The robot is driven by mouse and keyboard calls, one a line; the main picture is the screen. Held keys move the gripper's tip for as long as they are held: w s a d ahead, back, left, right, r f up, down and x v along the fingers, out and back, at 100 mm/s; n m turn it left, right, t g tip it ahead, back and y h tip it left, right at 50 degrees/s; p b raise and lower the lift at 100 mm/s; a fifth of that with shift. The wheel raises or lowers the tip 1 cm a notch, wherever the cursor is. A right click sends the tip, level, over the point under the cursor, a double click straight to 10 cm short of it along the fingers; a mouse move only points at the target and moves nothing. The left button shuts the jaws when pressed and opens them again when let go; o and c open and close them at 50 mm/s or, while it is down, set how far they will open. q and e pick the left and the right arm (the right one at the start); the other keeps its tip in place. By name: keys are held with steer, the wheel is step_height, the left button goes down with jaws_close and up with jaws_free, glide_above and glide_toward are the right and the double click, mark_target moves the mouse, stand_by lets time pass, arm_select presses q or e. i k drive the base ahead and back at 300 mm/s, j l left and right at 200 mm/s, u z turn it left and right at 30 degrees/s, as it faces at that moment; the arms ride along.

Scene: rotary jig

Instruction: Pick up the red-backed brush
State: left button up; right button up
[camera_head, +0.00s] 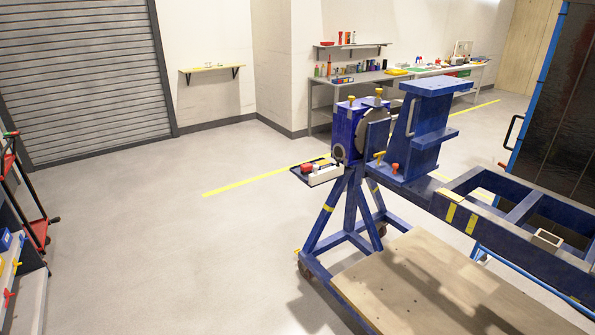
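A small dark tray (299,178) sticks out from the left side of the blue rotary jig (345,135). On it lie a small red item (307,168) and a pale, block-like item (325,175). The red item may be the red-backed brush, but it is too small to tell. Neither of my grippers is in view.
A wooden board (430,285) lies low across the jig's frame. A workbench (350,84) with several items stands at the back wall. A red-framed cart (36,230) is at the left edge. The floor (150,235) left of the jig is clear.

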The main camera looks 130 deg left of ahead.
mark_target(306, 169)
steer(key=u, duration=4.45)
steer(key=i+j+u, duration=0.1)
steer(key=i, duration=0.6)
steer(key=i+j, duration=0.15)
steer(key=i, duration=0.5)
steer(key=j+u, duration=0.05)
